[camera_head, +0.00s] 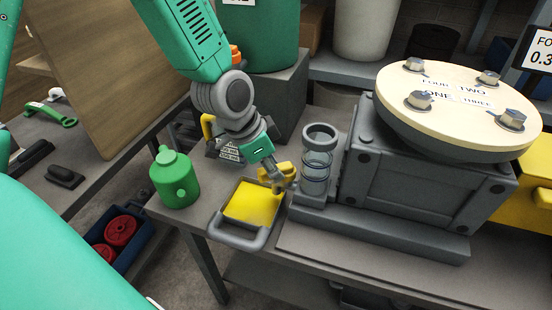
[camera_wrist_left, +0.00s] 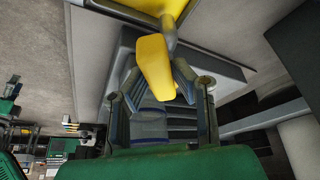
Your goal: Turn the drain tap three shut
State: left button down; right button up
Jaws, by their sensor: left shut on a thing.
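My left gripper (camera_head: 279,178) is shut on a yellow handle at the bench's front, between the yellow-floored tray and the clear cylinder. In the left wrist view the yellow handle (camera_wrist_left: 154,66) sits between the two dark fingers, tilted, with a grey stem at its upper end. I cannot read a number on it. A round cream lid (camera_head: 455,95) at the right carries metal knobs and the words FOUR, TWO, ONE and THREE. The knob by THREE (camera_head: 511,120) is at its right, far from my gripper. My right gripper is not in view.
The grey-framed tray with a yellow floor (camera_head: 239,238) lies just in front of my gripper. A clear ringed cylinder (camera_head: 317,160) stands close on its right. A green bottle (camera_head: 175,180) stands to the left. A grey machine block (camera_head: 425,180) fills the right.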

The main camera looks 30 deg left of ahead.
pick_arm(q)
jog(key=d+n+y+p, duration=0.1)
jog(key=n+p, duration=0.1)
jog(key=n, duration=0.1)
jog(key=s+n+y+p, duration=0.1)
jog(key=n+p, duration=0.1)
jog(key=n, duration=0.1)
jog(key=d+n+y+p, duration=0.1)
jog(key=n+p, duration=0.1)
jog(key=n, duration=0.2)
jog(key=shift+s+d+f+y, duration=0.2)
jog(key=shift+d+y, duration=0.15)
jog(key=shift+y, duration=0.05)
jog(key=c, duration=1.4)
grip_release()
jog(key=shift+t, duration=0.3)
jog(key=shift+o, duration=0.2)
jog(key=shift+w+d, duration=0.1)
jog(key=shift+w+r, duration=0.15)
